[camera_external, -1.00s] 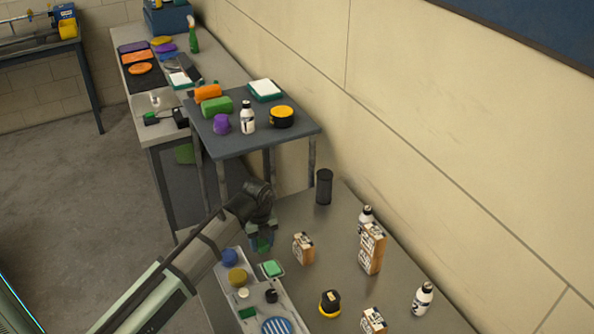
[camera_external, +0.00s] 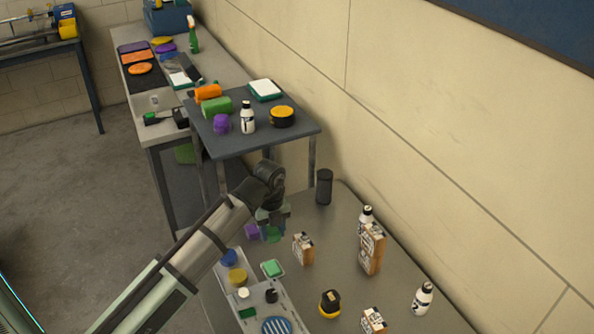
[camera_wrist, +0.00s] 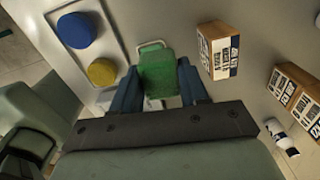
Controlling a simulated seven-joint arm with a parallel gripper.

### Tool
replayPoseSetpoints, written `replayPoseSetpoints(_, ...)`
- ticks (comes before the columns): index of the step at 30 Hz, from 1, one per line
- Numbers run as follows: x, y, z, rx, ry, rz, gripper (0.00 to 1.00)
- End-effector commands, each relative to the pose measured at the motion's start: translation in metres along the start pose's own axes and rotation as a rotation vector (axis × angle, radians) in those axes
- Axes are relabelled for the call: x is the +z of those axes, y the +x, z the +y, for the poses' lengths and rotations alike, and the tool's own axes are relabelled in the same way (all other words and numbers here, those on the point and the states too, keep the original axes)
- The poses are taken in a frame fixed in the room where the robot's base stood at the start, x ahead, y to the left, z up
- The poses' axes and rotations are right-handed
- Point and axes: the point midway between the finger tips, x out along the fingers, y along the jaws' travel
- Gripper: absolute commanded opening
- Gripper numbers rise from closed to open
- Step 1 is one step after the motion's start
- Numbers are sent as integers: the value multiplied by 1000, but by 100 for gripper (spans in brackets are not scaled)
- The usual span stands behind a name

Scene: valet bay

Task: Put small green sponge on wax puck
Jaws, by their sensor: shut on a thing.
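My gripper (camera_external: 272,226) is shut on a small green sponge (camera_external: 274,236), held in front of the back edge of the near table. In the wrist view the sponge (camera_wrist: 160,72) sits between the blue fingers. A yellow round puck (camera_external: 237,276) and a blue round puck (camera_external: 229,257) lie on the grey tray at the lower left of the gripper. They show in the wrist view as the yellow puck (camera_wrist: 102,72) and blue puck (camera_wrist: 76,30), left of the sponge. I cannot tell which is the wax puck.
A green pad with a white edge (camera_external: 272,268) lies by the tray (camera_external: 290,306). A purple block (camera_external: 252,231) is left of the gripper. A small box (camera_external: 303,248), a taller box (camera_external: 371,249), a black cylinder (camera_external: 324,187) and bottles stand right.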

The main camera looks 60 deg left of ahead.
Motion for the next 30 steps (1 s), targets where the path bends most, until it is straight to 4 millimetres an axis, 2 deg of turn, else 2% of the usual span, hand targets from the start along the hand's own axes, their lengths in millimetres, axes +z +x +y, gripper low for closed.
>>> replayPoseSetpoints(1, -15, -2, -8, -1, 26, 0, 16)
replayPoseSetpoints(9, -90, -17, -42, -2, 154, -1, 16)
replayPoseSetpoints(18, -171, -37, -72, -2, 284, 0, 16)
replayPoseSetpoints(26, -224, -57, -87, -2, 292, 0, 16)
replayPoseSetpoints(30, -221, -62, -88, -1, 162, 0, 16)
